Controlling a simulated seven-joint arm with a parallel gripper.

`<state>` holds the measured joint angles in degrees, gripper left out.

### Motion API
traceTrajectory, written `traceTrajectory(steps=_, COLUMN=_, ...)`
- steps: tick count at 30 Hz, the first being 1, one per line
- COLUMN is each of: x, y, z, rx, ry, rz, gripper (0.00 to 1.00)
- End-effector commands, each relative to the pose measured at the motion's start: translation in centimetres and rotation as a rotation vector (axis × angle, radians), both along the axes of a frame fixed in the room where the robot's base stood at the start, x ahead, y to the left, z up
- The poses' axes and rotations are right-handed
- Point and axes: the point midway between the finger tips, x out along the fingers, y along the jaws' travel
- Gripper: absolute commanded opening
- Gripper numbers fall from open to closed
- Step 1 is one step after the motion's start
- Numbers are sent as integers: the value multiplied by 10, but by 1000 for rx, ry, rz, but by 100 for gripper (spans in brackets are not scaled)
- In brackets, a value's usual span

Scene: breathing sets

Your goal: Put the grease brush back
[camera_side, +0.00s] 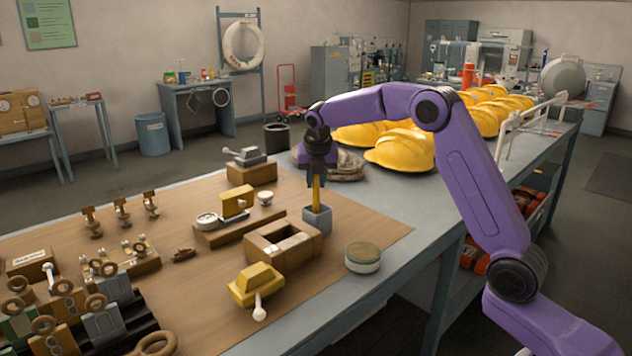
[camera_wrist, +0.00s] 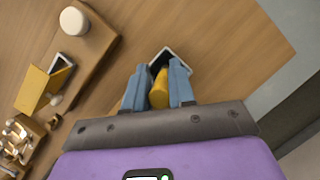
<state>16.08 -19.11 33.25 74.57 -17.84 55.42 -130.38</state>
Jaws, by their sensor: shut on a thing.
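The grease brush (camera_side: 316,189) has a yellow handle and stands about upright in the side view. My gripper (camera_side: 317,166) is shut on the upper part of its handle. In the wrist view the yellow handle (camera_wrist: 159,88) sits between my two blue fingers (camera_wrist: 158,92). The brush's lower end is at a small grey square cup (camera_side: 317,222) and is hidden by it; I cannot tell how deep it sits. The cup's rim (camera_wrist: 172,54) shows just beyond the fingers in the wrist view.
A yellow block with a white-knobbed handle (camera_side: 257,288) lies in front. Yellow helmets (camera_side: 400,150) crowd the bench behind. The brown mat right of the cup is clear.

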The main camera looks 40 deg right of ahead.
Motion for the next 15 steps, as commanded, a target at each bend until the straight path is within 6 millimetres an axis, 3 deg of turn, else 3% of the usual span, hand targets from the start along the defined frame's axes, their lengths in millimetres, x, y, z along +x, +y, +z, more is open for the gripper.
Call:
traceTrajectory(steps=14, x=0, y=0, z=-9, rx=0, ry=0, rz=-1, gripper=0)
traceTrajectory(steps=15, x=0, y=0, z=-9, rx=0, ry=0, rz=-1, gripper=37)
